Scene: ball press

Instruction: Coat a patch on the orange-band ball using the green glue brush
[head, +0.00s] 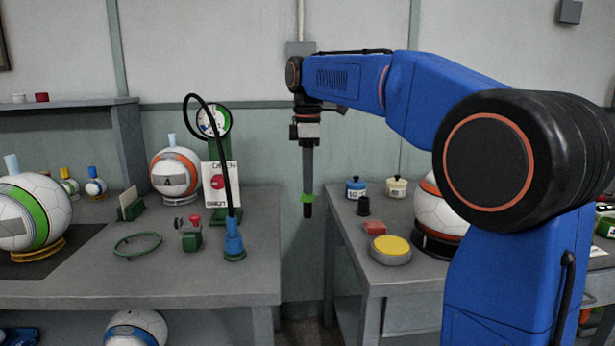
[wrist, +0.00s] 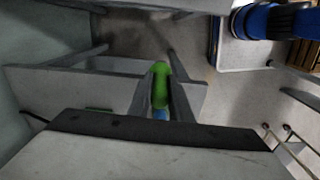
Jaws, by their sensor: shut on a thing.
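My gripper (head: 307,190) points straight down over the gap between the two tables. It is shut on the green glue brush (head: 307,199), whose green part shows at the fingertips with a dark end below. In the wrist view the green brush (wrist: 160,88) sits between my fingers (wrist: 161,72). One orange-band ball (head: 174,173), marked A, stands on a stand at the back of the left table, left of my gripper. Another ball with an orange band (head: 440,214) sits in a dark ring on the right table, partly hidden by my arm.
The left table (head: 150,293) holds a green-band ball (head: 38,212), a pump with a looped hose (head: 233,236), a gauge post (head: 214,121) and a green ring (head: 137,244). The right table has a blue-labelled pot (head: 355,188), a white pot (head: 397,187) and a yellow-topped tin (head: 391,249).

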